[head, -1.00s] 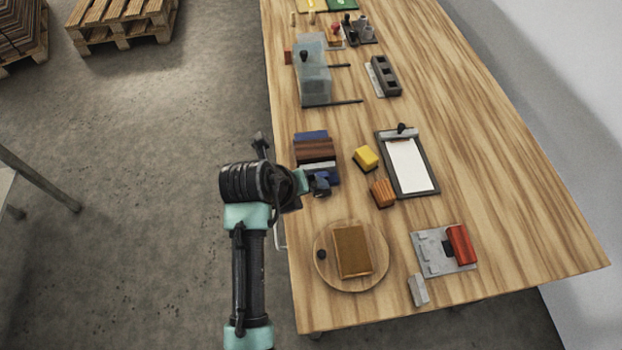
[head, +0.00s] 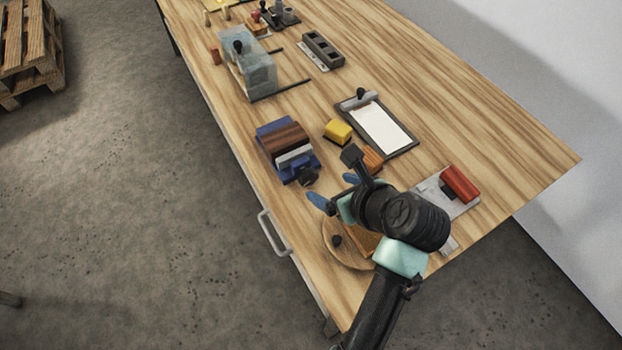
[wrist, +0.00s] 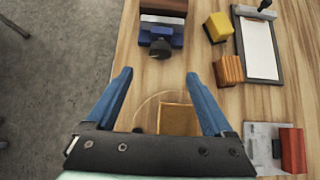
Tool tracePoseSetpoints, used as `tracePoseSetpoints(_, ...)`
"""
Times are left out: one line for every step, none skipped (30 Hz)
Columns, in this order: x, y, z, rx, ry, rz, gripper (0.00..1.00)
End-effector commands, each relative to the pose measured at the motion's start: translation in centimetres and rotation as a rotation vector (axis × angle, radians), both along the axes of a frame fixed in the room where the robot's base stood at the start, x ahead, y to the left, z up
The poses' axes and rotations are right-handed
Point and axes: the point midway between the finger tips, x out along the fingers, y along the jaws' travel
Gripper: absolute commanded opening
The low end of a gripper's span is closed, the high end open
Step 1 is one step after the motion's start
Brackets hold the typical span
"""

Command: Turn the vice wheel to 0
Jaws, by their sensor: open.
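The blue vice (head: 263,130) stands near the left edge of the wooden table, with a brown block and a pale strip between its parts. Its dark vice wheel (head: 307,176) is on the near side. In the wrist view the wheel (wrist: 160,48) lies just beyond my fingertips, roughly centred between them. Any marks or numbers on the wheel are too small to read. My gripper (head: 334,190) is open and empty, with blue fingers spread, above the table on the near side of the wheel. It also shows in the wrist view (wrist: 158,75).
A round board (head: 345,256) with a brown block lies under my gripper. A yellow block (head: 338,131), an orange block (head: 372,160) and a clipboard (head: 385,128) lie right of the vice. A grey plate with a red roller (head: 459,184) is farther right. A clear box (head: 248,72) stands beyond.

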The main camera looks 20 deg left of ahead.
Motion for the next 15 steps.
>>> tracePoseSetpoints(0.3, 0.6, -0.7, -0.001, 0.004, 0.004, 0.86)
tracePoseSetpoints(0.5, 0.9, -1.1, -0.002, 0.003, 0.003, 0.86)
tracePoseSetpoints(0.9, 1.3, -1.7, -0.002, 0.004, 0.002, 0.86)
tracePoseSetpoints(1.2, 1.7, -2.2, -0.001, 0.005, 0.003, 0.86)
tracePoseSetpoints(1.5, 2.1, -2.7, -0.002, 0.004, 0.002, 0.86)
tracePoseSetpoints(1.9, 2.5, -3.3, -0.002, 0.004, 0.002, 0.86)
tracePoseSetpoints(2.2, 2.9, -3.8, -0.001, 0.005, 0.003, 0.86)
tracePoseSetpoints(2.5, 3.3, -4.2, -0.002, 0.004, 0.002, 0.86)
tracePoseSetpoints(2.8, 3.8, -4.8, -0.002, 0.004, 0.002, 0.86)
tracePoseSetpoints(3.1, 4.1, -5.2, -0.002, 0.004, 0.002, 0.86)
tracePoseSetpoints(3.4, 4.4, -5.6, -0.002, 0.002, 0.001, 0.86)
tracePoseSetpoints(3.6, 4.8, -6.1, -0.002, 0.004, 0.001, 0.86)
tracePoseSetpoints(3.8, 5.0, -6.4, -0.002, 0.004, 0.001, 0.86)
tracePoseSetpoints(4.0, 5.3, -6.8, -0.003, 0.004, 0.001, 0.86)
tracePoseSetpoints(4.3, 5.6, -7.1, -0.002, 0.002, 0.001, 0.86)
